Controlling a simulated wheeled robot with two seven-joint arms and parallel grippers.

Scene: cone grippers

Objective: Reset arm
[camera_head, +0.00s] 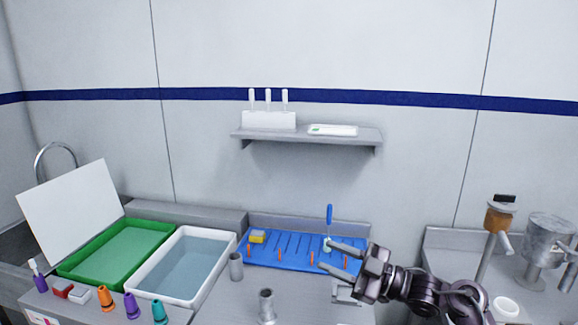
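My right gripper (323,253) reaches in from the lower right. Its two fingers are spread apart with nothing visible between them. The fingertips are over or in front of the right part of a blue ribbed tray (275,262). A blue-handled tool (329,215) stands upright at the upper fingertip; I cannot tell whether they touch. My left gripper is not in view.
Orange pegs and a yellow block (257,237) are on the blue tray. A grey cylinder (236,267) stands left of it. A white water basin (187,265), a green tray (117,252) and several coloured cones (132,305) are left. A shelf (310,137) hangs above.

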